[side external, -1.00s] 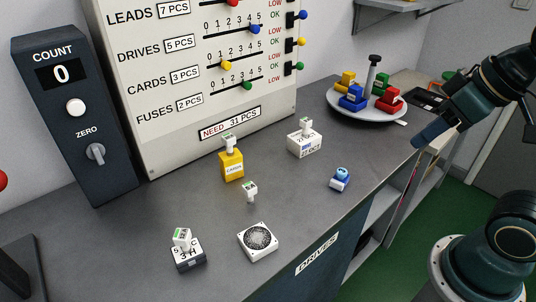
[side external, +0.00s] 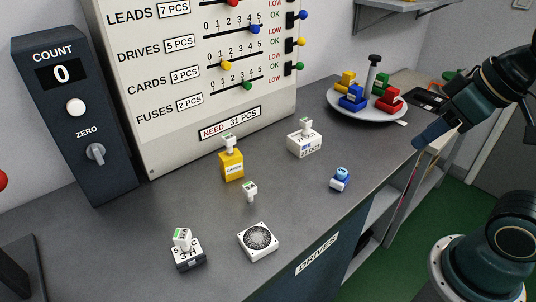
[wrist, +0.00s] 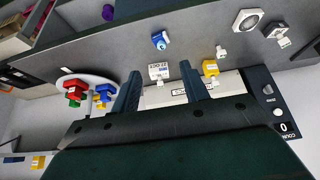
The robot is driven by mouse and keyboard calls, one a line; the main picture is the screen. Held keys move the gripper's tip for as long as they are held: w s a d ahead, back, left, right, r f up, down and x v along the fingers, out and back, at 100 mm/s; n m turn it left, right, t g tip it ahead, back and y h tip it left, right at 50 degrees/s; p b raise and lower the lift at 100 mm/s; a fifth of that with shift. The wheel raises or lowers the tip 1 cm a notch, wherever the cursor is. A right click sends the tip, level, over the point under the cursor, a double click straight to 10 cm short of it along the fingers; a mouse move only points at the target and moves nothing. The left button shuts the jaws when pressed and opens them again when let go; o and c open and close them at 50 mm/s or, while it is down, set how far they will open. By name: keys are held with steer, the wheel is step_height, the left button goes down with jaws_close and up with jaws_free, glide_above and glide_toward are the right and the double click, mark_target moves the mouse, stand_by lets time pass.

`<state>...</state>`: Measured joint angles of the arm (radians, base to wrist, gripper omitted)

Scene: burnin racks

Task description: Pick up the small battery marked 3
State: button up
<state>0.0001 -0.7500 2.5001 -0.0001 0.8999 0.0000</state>
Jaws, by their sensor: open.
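A small black-and-white block (side external: 188,259) near the front left of the bench has dark characters on its face, among them what looks like a 3. I cannot tell for certain that it is the battery. A small white piece with a green patch (side external: 182,238) sits on it. In the wrist view the block (wrist: 278,31) is at the upper right, well away from my gripper. My gripper (wrist: 165,74) is open and empty, its two fingers apart. In the side view my gripper (side external: 427,135) is high at the right, clear of the bench objects.
Nearby are a white fan (side external: 258,241), a small white piece (side external: 250,190), a yellow block (side external: 231,167), a white dated box (side external: 304,144) and a blue piece (side external: 340,180). A round tray (side external: 340,108) holds coloured blocks. The counter box (side external: 75,150) stands at the left.

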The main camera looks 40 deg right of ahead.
steer(key=shift+o, duration=1.2)
steer(key=shift+w, duration=0.1)
steer(key=m+g+y, duration=0.4)
steer(key=m+g, duration=0.3)
steer(key=m, duration=0.8)
glide_above(343, 169)
steer(key=d, duration=0.5)
step_height(343, 169, down, 8)
steer(key=shift+w+a+f+m, duration=0.2)
steer(key=shift+w+m, duration=0.1)
steer(key=shift+w, duration=0.15)
steer(key=shift+x, duration=4.2)
